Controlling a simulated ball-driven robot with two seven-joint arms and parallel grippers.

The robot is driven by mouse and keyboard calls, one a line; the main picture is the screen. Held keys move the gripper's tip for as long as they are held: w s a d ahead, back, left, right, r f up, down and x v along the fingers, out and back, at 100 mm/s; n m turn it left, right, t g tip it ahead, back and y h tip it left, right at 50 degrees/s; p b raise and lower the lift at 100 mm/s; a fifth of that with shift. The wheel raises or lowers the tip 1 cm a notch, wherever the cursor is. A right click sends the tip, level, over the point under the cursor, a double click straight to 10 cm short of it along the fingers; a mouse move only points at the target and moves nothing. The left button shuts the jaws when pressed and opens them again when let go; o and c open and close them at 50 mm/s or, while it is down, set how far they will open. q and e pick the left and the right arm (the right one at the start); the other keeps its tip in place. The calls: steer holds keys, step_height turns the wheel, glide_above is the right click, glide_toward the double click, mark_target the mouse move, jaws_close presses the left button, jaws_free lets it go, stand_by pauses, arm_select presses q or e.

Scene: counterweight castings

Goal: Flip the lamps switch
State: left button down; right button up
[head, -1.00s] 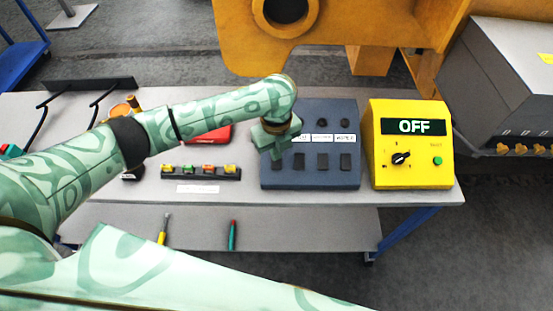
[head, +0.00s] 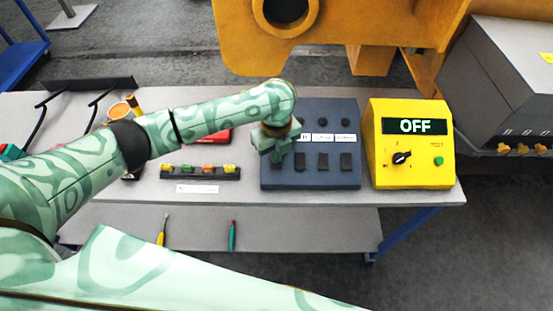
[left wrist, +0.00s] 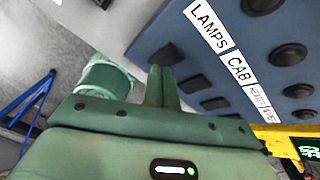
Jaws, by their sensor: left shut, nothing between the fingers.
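The dark blue switch panel (head: 333,182) stands on the grey table, with a row of black rocker switches, labels and round black parts. In the left wrist view, the lamps label (left wrist: 208,25) is at the upper middle, and the lamps switch (left wrist: 167,54) lies just beyond my fingertips. My left gripper (head: 277,157) is shut and empty over the panel's left end, where it hides most of the lamps switch in the head view. Its fingers also show in the left wrist view (left wrist: 162,72). I cannot tell whether they touch the switch. My right gripper is out of view.
A yellow box (head: 411,172) reading OFF, with a black knob, stands right of the panel. A strip with several coloured blocks (head: 200,173) lies to the left. A red object (head: 218,136) sits behind my forearm. A yellow machine part (head: 340,30) overhangs behind the table.

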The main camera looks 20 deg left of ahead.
arm_select(q)
steer(key=shift+f+b, duration=0.3)
steer(key=shift+f, duration=0.4)
steer(key=shift+r, duration=0.1)
step_height(320, 180, up, 7)
steer(key=p, duration=0.8)
steer(key=shift+p, duration=0.4)
